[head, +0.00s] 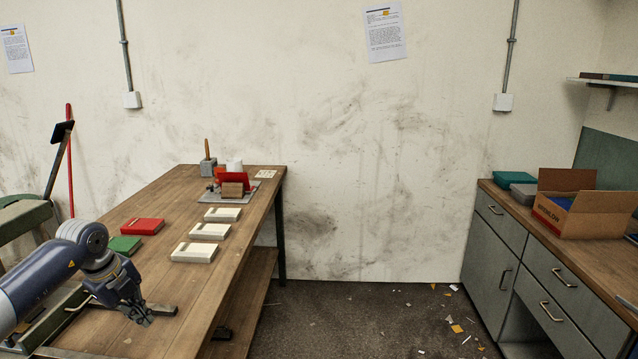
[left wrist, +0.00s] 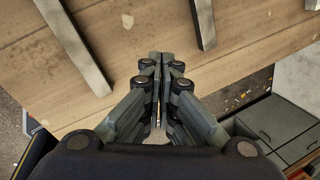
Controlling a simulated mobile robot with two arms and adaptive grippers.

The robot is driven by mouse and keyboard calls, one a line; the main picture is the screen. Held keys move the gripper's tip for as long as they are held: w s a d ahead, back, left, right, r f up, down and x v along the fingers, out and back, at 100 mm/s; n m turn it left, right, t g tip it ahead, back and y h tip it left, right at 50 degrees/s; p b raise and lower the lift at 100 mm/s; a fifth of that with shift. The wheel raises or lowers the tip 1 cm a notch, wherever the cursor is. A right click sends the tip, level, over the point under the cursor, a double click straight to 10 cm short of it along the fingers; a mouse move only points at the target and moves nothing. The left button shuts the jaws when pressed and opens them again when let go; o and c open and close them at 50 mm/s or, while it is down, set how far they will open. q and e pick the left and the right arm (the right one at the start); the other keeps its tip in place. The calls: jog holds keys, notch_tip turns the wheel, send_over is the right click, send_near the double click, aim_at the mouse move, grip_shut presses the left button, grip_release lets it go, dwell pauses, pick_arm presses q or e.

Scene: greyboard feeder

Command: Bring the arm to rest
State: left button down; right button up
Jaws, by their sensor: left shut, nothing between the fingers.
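My left arm comes in from the left in the head view, and its gripper (head: 146,318) is over the near part of the wooden bench (head: 190,291). In the left wrist view the fingers of the left gripper (left wrist: 166,58) lie together, shut with nothing between them. The bench top fills much of that view beneath the fingers. I cannot tell exactly how high the fingertips are above the wood. My right gripper is not in view.
Several white trays (head: 194,252), a red block (head: 142,226) and a green block (head: 123,245) lie on the bench. A red fixture (head: 233,180) stands at its far end. A cardboard box (head: 585,215) sits on the right counter. The floor between is open, with scraps.

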pick_arm(q)
jog(key=d+m+t+h, duration=0.35)
jog(key=d+h, duration=0.55)
jog(key=d, duration=1.8)
jog(key=s+d+r+n+t+h, duration=0.2)
jog(key=d+r+n+t+h, duration=0.3)
jog(key=d+r, duration=0.3)
jog(key=s+a+f+n+t+y, duration=0.2)
jog(key=a+f+n+t+y, duration=0.1)
jog(key=a+n+t+y, duration=0.75)
jog(key=s+a+f+n+g+y, duration=0.2)
jog(key=s+f+n+g+y, duration=0.15)
jog(key=f, duration=0.25)
jog(key=s+a+f+n+g+y, duration=0.2)
jog(key=s+a+f+n+g, duration=0.1)
jog(key=s+f+n+g, duration=0.25)
jog(key=s+f+g+h, duration=0.1)
jog(key=s+f+g, duration=0.45)
jog(key=s, duration=0.65)
jog(key=s+f+g, duration=0.4)
jog(key=s+f, duration=0.2)
jog(key=s, duration=0.6)
notch_tip(320, 180, down, 25)
jog(key=g, duration=0.1)
jog(key=s+a+f+g, duration=0.1)
jog(key=s+a+f, duration=0.1)
jog(key=s+f, duration=1.5)
jog(key=shift+s+f, duration=0.25)
jog(key=shift+s, duration=0.3)
